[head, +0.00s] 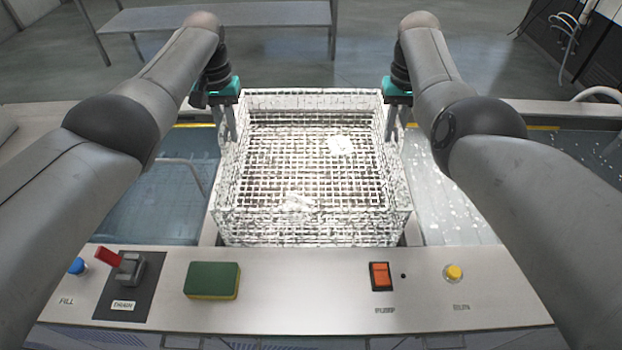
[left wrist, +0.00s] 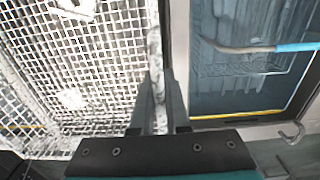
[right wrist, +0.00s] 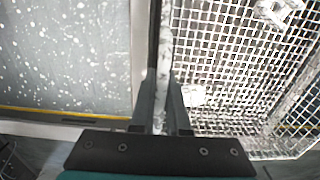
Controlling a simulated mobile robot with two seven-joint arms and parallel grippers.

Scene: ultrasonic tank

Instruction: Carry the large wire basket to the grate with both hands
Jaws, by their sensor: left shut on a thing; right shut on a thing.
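The large wire basket (head: 312,226) is upright and roughly level in the middle of the head view, between two basins. Whitish pieces (head: 341,146) lie inside it. My left gripper (head: 230,133) is shut on the basket's left rim; the left wrist view shows its fingers around the whitish rim bar beside the mesh (left wrist: 95,45). My right gripper (head: 390,134) is shut on the right rim, and the mesh (right wrist: 235,50) also shows in the right wrist view. The surface under the basket is hidden, so I cannot tell the grate or whether the basket touches it.
A blue-water basin (head: 165,205) lies on the left, with a blue-handled rod (left wrist: 265,47) over it. A speckled basin (head: 455,195) lies on the right. The front panel carries a red lever (head: 107,257), a green sponge (head: 212,279), an orange switch (head: 380,274) and a yellow button (head: 453,272).

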